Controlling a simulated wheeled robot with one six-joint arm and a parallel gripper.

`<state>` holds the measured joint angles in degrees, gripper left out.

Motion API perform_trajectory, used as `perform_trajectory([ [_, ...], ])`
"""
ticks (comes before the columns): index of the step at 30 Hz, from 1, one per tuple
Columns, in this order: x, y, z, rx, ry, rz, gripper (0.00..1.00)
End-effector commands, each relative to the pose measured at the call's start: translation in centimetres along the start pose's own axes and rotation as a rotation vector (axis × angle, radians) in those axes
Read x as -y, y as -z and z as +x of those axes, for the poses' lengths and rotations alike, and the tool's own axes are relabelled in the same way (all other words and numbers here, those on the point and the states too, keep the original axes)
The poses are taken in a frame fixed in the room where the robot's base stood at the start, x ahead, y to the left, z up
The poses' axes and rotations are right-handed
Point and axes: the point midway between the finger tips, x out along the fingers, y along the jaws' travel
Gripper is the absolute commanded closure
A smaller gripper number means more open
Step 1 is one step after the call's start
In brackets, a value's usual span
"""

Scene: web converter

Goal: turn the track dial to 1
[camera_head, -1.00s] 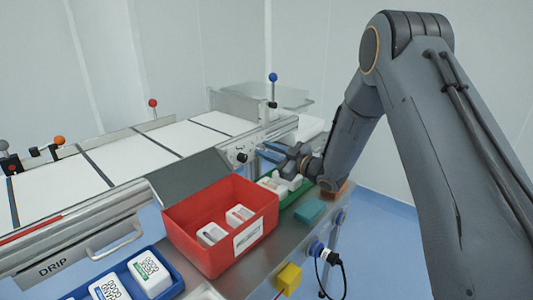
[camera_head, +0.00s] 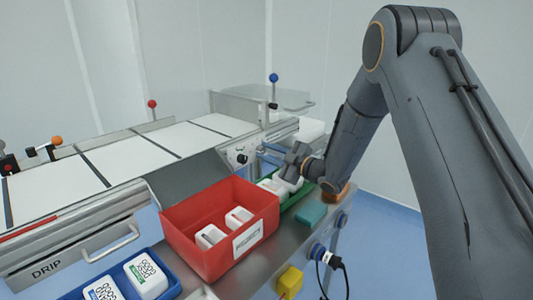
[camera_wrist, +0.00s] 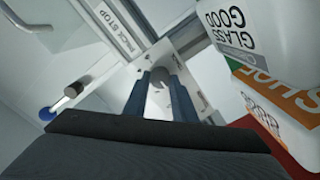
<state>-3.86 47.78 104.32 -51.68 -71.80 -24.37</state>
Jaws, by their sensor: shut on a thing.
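My gripper (camera_head: 263,153) is at the machine's front panel, to the right of a black knob (camera_head: 241,158), with its blue fingers pointing left at the panel. In the wrist view the two fingers (camera_wrist: 164,88) are shut on a round grey dial (camera_wrist: 160,97) on a pale plate. I take this to be the track dial. Its pointer and numbers are too small to read, so I cannot tell its setting. In the head view the fingers hide the dial.
A red bin (camera_head: 222,250) with white boxes stands in front of the machine. A green tray (camera_head: 298,192) lies under my wrist. A blue tray (camera_head: 110,268) is at the front left. In the wrist view, white labelled packs (camera_wrist: 255,32) are close on the right.

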Motion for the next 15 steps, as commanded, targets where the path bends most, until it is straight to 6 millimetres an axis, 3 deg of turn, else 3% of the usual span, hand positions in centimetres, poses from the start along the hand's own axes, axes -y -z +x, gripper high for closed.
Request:
perform_trajectory([
  [5,-0.07,-0.01,0.0,0.0,-0.001,-0.001,0.98],
  [6,-0.07,-0.01,0.0,0.0,-0.001,-0.001,0.74],
  [9,-0.07,-0.01,0.0,0.0,-0.001,0.0,0.57],
  [15,-0.03,0.01,0.01,0.0,0.0,0.0,0.57],
])
